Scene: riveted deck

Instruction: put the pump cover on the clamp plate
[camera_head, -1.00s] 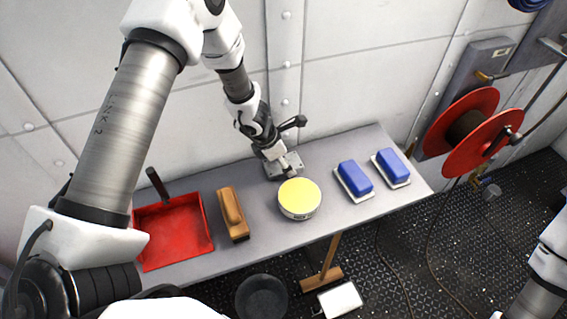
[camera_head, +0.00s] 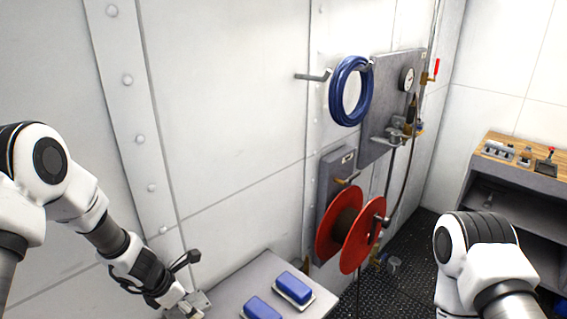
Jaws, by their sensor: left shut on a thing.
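My left gripper (camera_head: 187,303) is low in the view, at the far left end of the visible bench top. It is shut on a small part; its fingertips are small and partly cut off by the lower edge, so I cannot tell clearly what that part is. A grey metal piece (camera_head: 203,302), perhaps the clamp plate, shows right beside the fingertips. I cannot pick out the pump cover for certain. My right arm comes in at the lower right, but its gripper is out of view.
Two blue blocks (camera_head: 293,287) (camera_head: 262,309) on pale bases sit on the grey bench (camera_head: 238,283). A red reel (camera_head: 362,237), a blue hose coil (camera_head: 350,91) and a gauge (camera_head: 407,78) are on the wall. A wood-topped console (camera_head: 524,158) stands at the right.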

